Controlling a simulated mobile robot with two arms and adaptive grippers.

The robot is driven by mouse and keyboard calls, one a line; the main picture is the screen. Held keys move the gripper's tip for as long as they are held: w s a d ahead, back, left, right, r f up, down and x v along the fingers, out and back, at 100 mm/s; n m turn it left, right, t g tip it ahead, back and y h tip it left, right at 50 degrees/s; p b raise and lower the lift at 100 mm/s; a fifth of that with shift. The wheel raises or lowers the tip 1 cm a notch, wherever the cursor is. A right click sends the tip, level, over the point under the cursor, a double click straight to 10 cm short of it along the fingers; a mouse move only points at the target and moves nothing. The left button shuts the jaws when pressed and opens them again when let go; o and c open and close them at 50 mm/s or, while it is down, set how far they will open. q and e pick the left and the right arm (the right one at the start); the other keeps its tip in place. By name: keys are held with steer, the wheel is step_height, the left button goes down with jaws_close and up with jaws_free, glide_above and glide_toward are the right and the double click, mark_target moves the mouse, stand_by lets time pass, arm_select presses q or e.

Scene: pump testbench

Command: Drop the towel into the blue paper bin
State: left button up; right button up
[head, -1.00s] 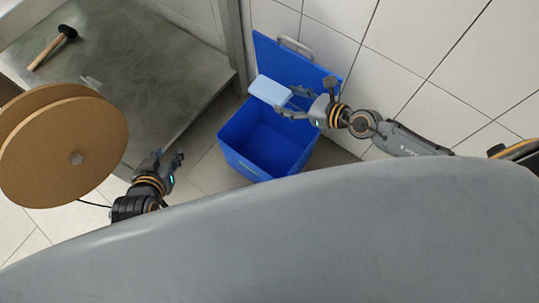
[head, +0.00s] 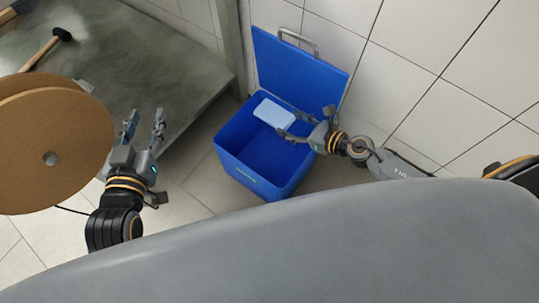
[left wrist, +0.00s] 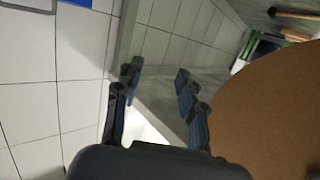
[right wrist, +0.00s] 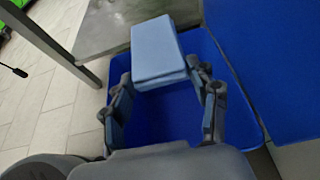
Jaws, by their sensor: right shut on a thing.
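The folded light-blue towel (head: 274,112) is held by my right gripper (head: 291,131) over the open mouth of the blue bin (head: 232,134). In the right wrist view the towel (right wrist: 158,50) sits between the fingertips of the right gripper (right wrist: 162,85), with the bin's inside (right wrist: 165,120) below it. The bin's lid (head: 300,72) stands open against the tiled wall. My left gripper (head: 144,122) is open and empty, left of the bin; its spread fingers also show in the left wrist view (left wrist: 155,85).
A large brown cable reel (head: 60,150) stands at the left, close to my left gripper. Behind it is a grey metal table (head: 130,60) with a hammer (head: 45,48). White tiled wall (head: 420,70) rises behind the bin. Tiled floor (head: 205,185) is free left of the bin.

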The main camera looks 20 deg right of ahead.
arm_select(q)
steer(key=s+r+t+h+b, duration=0.2)
steer(key=r+t, duration=0.3)
steer(key=r, duration=0.3)
steer(key=s+d+r+t+h+b, duration=0.1)
steer(key=s+r+t+h+b, duration=0.1)
steer(key=r+t, duration=0.4)
steer(key=shift+s+r, duration=0.45)
steer(key=shift+r, duration=0.9)
arm_select(e)
steer(key=shift+f, duration=2.2)
steer(key=o, duration=1)
steer(key=v, duration=1.2)
steer(key=shift+f, duration=0.1)
